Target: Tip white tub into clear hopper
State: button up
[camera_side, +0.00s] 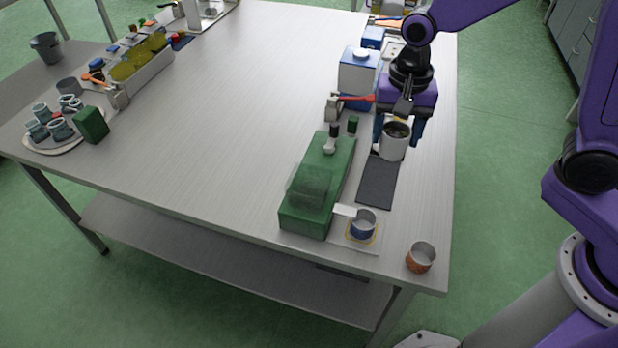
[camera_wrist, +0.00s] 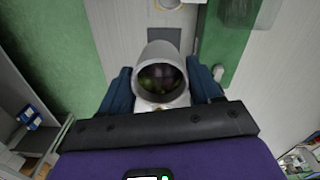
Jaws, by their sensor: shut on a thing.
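The white tub (camera_side: 394,147) is upright in the side view, with dark contents inside its rim. My gripper (camera_side: 399,132) is shut on it, one blue finger on each side. In the wrist view the tub (camera_wrist: 162,58) lies between my fingers (camera_wrist: 162,86), its mouth towards the camera and dark and greenish pieces inside. The clear hopper (camera_side: 310,186) sits on the near end of the green machine (camera_side: 325,160), left of and nearer the camera than the tub. Whether the tub touches the table is hard to tell.
A dark mat (camera_side: 377,182) lies just in front of the tub. A blue-and-white canister (camera_side: 357,77) stands behind. The table's middle (camera_side: 230,120) is clear.

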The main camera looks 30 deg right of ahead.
jog(key=w+a+f+m, duration=0.1)
jog(key=w+a+m, duration=0.2)
jog(key=a, duration=1)
jog(key=w+a+m, duration=0.3)
jog(key=a+m, duration=0.1)
jog(key=a, duration=1)
notch_tip(320, 180, down, 9)
jog(key=shift+s+r, duration=0.15)
jog(key=shift+r, duration=0.05)
jog(key=shift+d, duration=0.2)
jog(key=d+r+y, duration=0.1)
jog(key=r+y, duration=0.1)
jog(key=d+r+y, duration=0.2)
jog(key=shift+d+r, duration=0.1)
jog(key=shift+d, duration=0.15)
jog(key=shift+d+r+y, duration=0.75)
jog(key=shift+r+y, duration=0.05)
jog(key=shift+r, duration=0.05)
jog(key=shift+d+r+y, duration=0.15)
jog(key=shift+d+y, duration=0.65)
jog(key=shift+y, duration=0.1)
